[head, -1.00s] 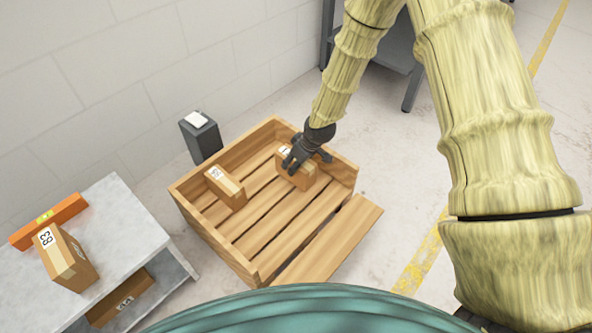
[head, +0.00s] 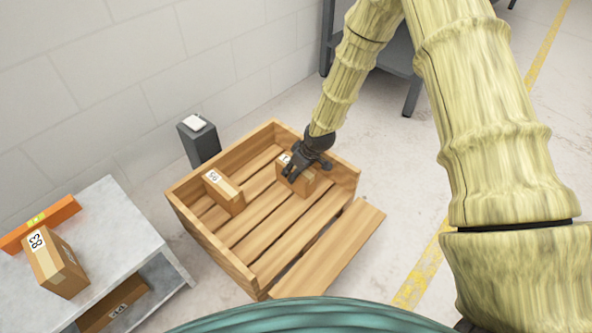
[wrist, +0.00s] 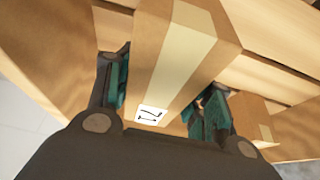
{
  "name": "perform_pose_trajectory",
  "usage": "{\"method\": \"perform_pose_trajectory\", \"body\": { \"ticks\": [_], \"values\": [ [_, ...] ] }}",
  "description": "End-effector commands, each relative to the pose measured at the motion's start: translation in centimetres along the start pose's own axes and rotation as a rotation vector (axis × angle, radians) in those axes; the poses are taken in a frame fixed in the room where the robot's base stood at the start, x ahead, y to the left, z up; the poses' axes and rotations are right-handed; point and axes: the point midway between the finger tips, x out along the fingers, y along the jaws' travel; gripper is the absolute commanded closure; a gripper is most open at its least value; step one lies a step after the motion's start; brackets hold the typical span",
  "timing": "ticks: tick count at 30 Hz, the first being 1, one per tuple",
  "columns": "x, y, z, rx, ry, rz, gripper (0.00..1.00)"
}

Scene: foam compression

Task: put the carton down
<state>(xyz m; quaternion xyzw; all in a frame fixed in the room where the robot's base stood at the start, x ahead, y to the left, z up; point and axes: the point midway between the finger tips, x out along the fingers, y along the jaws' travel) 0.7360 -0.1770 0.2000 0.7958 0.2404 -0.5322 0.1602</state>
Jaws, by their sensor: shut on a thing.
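My gripper (head: 299,167) is inside the wooden slatted crate (head: 213,252), at its far right part. It is shut on a brown carton (head: 304,185) with a pale tape strip and a white label. In the wrist view, the carton (wrist: 203,22) sits between the two fingers, its label close to the palm. The carton is low in the crate, near the slatted floor; I cannot tell whether it touches the floor. A second carton (head: 225,192), marked with a number, stands in the crate to the left.
A grey table (head: 128,224) at the left bears a carton (head: 57,263) marked 83 and an orange bar (head: 50,220). Another carton (head: 113,305) is on its lower shelf. A dark post (head: 201,143) stands behind the crate. The crate's near slats are bare.

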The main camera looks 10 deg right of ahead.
Motion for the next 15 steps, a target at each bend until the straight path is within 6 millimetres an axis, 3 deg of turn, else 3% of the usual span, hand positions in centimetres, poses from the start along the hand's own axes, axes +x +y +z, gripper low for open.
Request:
{"method": "perform_pose_trajectory", "body": {
  "ticks": [2, 3, 6, 15],
  "values": [
    [0.12, 0.02, 0.01, 0.0, 0.001, 0.0, 0.9],
    [0.16, 0.01, 0.06, 0.0, 0.0, 0.0, 0.43],
    [0.16, 0.01, 0.07, 0.0, 0.0, 0.0, 0.27],
    [0.16, 0.0, 0.09, 0.0, 0.0, 0.0, 0.27]
  ]
}}
